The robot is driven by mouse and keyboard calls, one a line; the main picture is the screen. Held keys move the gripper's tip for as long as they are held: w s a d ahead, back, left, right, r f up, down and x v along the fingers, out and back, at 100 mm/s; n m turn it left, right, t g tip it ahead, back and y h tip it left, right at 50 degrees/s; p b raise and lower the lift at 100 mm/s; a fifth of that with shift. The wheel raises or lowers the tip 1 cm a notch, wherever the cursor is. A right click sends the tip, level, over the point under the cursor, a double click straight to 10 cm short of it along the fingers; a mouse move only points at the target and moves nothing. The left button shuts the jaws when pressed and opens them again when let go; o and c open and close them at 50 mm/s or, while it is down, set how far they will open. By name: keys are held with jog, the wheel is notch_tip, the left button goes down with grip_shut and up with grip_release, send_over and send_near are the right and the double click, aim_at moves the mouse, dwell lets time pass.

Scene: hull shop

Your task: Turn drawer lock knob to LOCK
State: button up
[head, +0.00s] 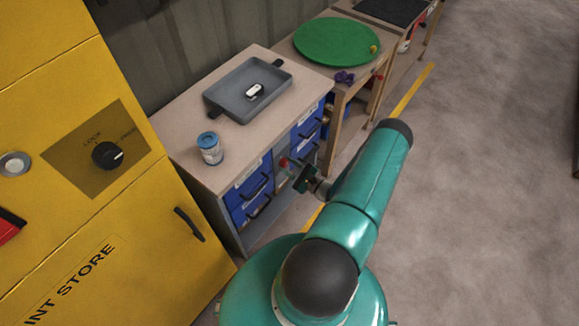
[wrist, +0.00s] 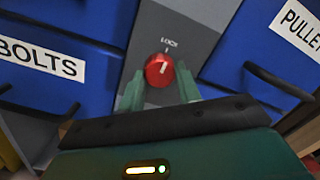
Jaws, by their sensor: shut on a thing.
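The red drawer lock knob (wrist: 159,69) sits on a grey panel (wrist: 178,28) between blue drawers in the wrist view. The word LOCK and a short tick are printed just above it. A pale pointer line shows on the knob's face; its exact angle to the tick is hard to tell. In the head view the knob (head: 284,162) is a small red spot on the front of the bench. My gripper (wrist: 161,88) has its green fingers on either side of the knob, shut on it. In the head view my gripper (head: 303,178) is at the bench front.
A yellow cabinet (head: 130,215) at left has its own black knob (head: 107,155) marked LOCK. The bench top (head: 180,130) holds a grey tray (head: 228,93) and a blue-lidded jar (head: 210,148). Drawer handles (wrist: 275,80) protrude beside my gripper. Open floor (head: 490,180) lies right.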

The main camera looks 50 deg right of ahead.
jog(key=shift+s, duration=0.1)
jog(key=o, duration=1)
jog(key=shift+c, duration=0.2)
jog(key=s+d+f, duration=0.1)
jog(key=s, duration=1.2)
jog(key=shift+s, duration=0.35)
jog(key=shift+s+d+f, duration=0.1)
